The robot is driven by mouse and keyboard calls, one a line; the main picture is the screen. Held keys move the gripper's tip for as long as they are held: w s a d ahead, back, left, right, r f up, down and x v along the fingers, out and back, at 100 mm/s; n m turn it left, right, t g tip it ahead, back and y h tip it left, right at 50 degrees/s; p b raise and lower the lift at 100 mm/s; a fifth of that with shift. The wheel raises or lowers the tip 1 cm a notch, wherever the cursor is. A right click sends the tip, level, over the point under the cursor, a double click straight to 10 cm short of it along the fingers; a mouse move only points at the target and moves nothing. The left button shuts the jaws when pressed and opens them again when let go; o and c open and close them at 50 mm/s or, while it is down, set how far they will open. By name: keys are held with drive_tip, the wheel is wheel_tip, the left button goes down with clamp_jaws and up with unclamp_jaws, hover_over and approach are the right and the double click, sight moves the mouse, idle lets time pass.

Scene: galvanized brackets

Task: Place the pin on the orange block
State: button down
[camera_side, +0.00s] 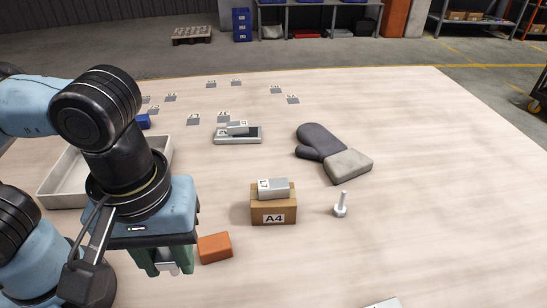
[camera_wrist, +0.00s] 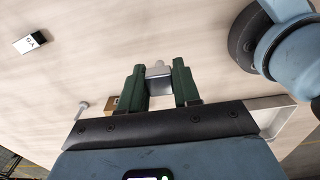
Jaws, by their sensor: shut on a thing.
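A pale grey pin (camera_side: 341,205) with a thicker base stands upright on the table, right of the cardboard box. It also shows in the wrist view (camera_wrist: 82,108). The orange block (camera_side: 214,248) lies on the table, just right of my gripper (camera_side: 170,268) in the side view. My gripper's green fingers point down, and in the wrist view my gripper (camera_wrist: 159,86) is shut on a grey metal piece (camera_wrist: 158,71). The fingers hide much of this piece, so its full shape is unclear. The orange block cannot be made out in the wrist view.
A cardboard box (camera_side: 273,215) marked A4 carries a grey labelled block (camera_side: 274,189). Behind are a grey tray (camera_side: 238,140) with pieces on it and a dark mitt (camera_side: 320,141). A pale open bin (camera_side: 62,172) stands left. The table's right side is mostly clear.

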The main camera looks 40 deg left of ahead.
drive_tip(key=shift+w+a, duration=0.2)
drive_tip(key=shift+a, duration=0.05)
drive_tip(key=w+a+f, duration=0.1)
drive_tip(key=w+f, duration=0.1)
drive_tip(key=w, duration=0.1)
drive_tip(key=w+a+f, duration=0.2)
drive_tip(key=w, duration=0.1)
drive_tip(key=w+a+f, duration=0.2)
drive_tip(key=w, duration=0.1)
drive_tip(key=shift+w+a+f, duration=0.1)
drive_tip(key=shift+w+f, duration=0.2)
drive_tip(key=shift+w, duration=0.05)
drive_tip(key=shift+f, duration=2.05)
drive_tip(key=shift+f, duration=0.1)
drive_tip(key=c, duration=0.8)
unclamp_jaws()
